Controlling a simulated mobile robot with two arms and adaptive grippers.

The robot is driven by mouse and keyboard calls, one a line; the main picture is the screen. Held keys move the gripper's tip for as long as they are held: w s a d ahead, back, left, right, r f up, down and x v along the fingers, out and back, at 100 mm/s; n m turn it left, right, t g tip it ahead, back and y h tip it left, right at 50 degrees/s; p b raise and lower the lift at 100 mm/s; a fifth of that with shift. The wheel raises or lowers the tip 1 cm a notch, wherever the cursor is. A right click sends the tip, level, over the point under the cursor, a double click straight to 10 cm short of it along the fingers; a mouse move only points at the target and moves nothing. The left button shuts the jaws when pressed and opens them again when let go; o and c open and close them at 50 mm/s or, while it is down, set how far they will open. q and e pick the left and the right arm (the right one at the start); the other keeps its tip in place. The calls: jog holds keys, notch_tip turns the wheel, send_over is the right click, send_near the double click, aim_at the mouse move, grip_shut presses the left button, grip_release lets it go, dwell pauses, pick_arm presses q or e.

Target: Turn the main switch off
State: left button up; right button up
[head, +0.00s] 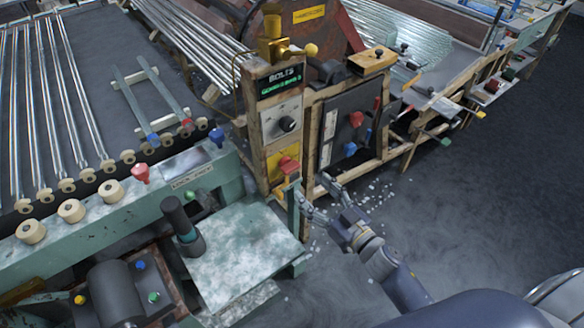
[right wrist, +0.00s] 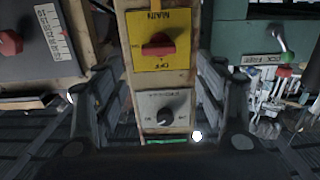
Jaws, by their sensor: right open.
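The main switch is a red knob (right wrist: 158,45) on a yellow plate (right wrist: 160,18) marked MAIN and OFF, which reads upside down in the right wrist view. My right gripper (head: 313,188) is open and empty in front of the post. In the wrist view its fingers (right wrist: 155,82) stand either side of the post, apart from the knob. My left gripper is out of view.
A grey plate with a black dial (head: 287,123) and a green-lit display (head: 281,80) sit above the switch. A dark cabinet (head: 345,125) with red and blue handles stands right of the post. A green bench (head: 240,250) stands left. Open floor lies right.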

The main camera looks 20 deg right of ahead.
aim_at(294, 170)
jog(key=x, duration=1)
jog(key=shift+w+f, duration=0.2)
jog(key=shift+w, duration=0.05)
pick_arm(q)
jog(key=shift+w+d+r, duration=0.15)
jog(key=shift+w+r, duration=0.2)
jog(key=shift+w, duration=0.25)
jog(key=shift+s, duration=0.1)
pick_arm(e)
jog(key=shift+c, duration=0.6)
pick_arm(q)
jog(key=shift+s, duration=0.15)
pick_arm(e)
jog(key=c, duration=0.9)
